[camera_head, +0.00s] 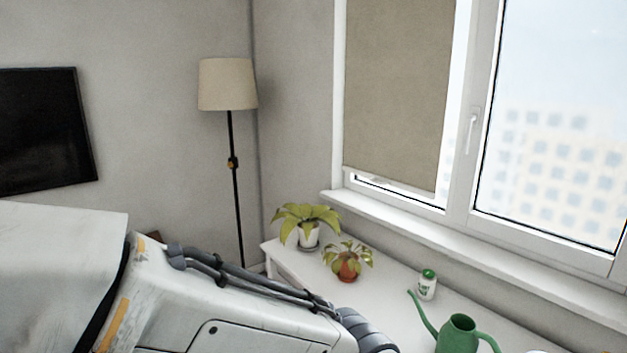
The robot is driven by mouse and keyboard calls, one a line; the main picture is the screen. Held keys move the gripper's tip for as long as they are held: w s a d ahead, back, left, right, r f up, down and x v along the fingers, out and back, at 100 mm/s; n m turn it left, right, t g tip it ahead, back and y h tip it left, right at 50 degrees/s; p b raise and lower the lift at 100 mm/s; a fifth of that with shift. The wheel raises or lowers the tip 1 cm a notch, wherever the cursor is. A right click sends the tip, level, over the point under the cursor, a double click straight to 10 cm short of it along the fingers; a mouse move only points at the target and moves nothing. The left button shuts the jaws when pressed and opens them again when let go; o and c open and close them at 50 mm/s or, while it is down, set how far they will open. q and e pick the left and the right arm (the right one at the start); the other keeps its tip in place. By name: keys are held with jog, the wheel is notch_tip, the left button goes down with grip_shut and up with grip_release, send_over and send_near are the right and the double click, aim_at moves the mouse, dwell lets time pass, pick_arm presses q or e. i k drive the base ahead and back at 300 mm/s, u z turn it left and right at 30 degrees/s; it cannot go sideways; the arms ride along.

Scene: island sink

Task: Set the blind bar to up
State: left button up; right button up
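The beige roller blind (398,90) covers most of the left window pane and hangs down almost to the bottom of its frame. Its bar (390,181) is the lower edge, slightly tilted in the picture, with a narrow strip of bare glass under it. My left arm comes in from the left along the bottom of the view, well below and to the left of the blind. The arm leaves the picture at the bottom edge, so its gripper is hidden. My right gripper does not show. Nothing touches the bar.
A white table (390,298) below the windowsill (450,240) holds two potted plants (308,222) (347,262), a small white bottle with a green cap (427,285) and a green watering can (457,335). A floor lamp (228,85) stands in the corner. Space before the blind is clear.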

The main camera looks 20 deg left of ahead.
aim_at(380, 180)
jog(key=u, duration=0.75)
jog(key=k, duration=0.6)
jog(key=u, duration=0.95)
jog(key=i, duration=2.9)
jog(key=z, duration=1.2)
jog(key=i, duration=0.85)
jog(key=z, duration=1.3)
jog(key=i, duration=0.4)
jog(key=z, duration=0.2)
